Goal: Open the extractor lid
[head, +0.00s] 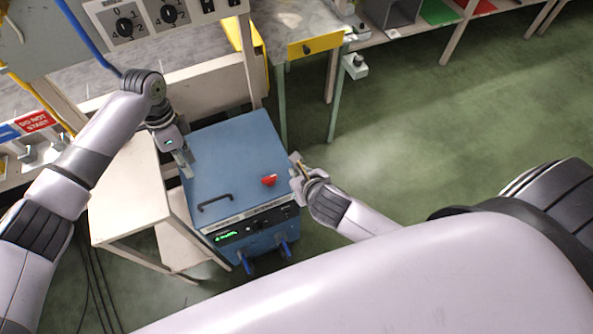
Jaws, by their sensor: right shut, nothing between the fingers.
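The extractor is a blue box (262,228) with a flat blue lid (235,150) on top, and the lid looks closed. A black handle (215,202) sits near the lid's front left, and a red piece (269,180) lies near its right edge. My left gripper (183,164) is at the lid's left edge, pointing down; its fingertips are too small to tell whether they are open or touching. My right gripper (297,168) is shut and empty beside the lid's right edge. I cannot tell whether it touches the box.
A pale wooden table (130,190) stands close on the left of the extractor. A workbench with a yellow drawer (315,46) is behind it, and a control panel with dials (130,22) is at the upper left. Green floor (420,130) is clear on the right.

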